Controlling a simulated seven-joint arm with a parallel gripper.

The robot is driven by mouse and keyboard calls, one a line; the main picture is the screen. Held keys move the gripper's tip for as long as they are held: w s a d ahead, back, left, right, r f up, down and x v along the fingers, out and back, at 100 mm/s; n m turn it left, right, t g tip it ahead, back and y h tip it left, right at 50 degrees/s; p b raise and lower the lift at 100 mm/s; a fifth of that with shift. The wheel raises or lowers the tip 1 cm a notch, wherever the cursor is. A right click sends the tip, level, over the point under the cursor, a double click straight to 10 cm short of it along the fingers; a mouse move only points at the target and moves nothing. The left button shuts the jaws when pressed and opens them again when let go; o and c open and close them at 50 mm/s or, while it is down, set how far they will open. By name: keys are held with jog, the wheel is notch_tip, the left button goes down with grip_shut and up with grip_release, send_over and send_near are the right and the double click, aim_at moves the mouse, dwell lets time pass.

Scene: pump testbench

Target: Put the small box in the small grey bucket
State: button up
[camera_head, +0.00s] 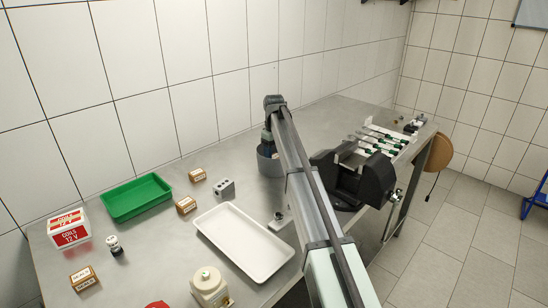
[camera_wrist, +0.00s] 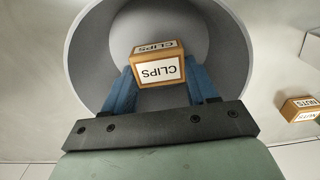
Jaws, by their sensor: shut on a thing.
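My gripper (camera_wrist: 161,72) has blue fingers shut on a small brown box with a white CLIPS label (camera_wrist: 158,74), one finger on each side. The small grey bucket (camera_wrist: 84,50) is directly beyond the box in the wrist view, its round opening facing me. The box lies within the outline of the opening; how deep it is I cannot tell. In the head view the bucket (camera_head: 266,160) stands on the bench near the back wall, partly hidden by my arm. My gripper (camera_head: 268,140) is over it there, and the held box is hidden.
A white tray (camera_head: 243,242), a green tray (camera_head: 136,198), a coils box (camera_head: 69,229) and several small labelled boxes stand on the left of the bench. A NUTS box (camera_wrist: 300,109) lies beside the bucket in the wrist view. A black vise (camera_head: 358,180) stands right of my arm.

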aim_at(274, 156)
jog(key=shift+f, duration=0.7)
jog(key=shift+f, duration=0.15)
jog(key=o, duration=1.1)
jog(key=shift+c, duration=0.2)
notch_tip(274, 156, up, 12)
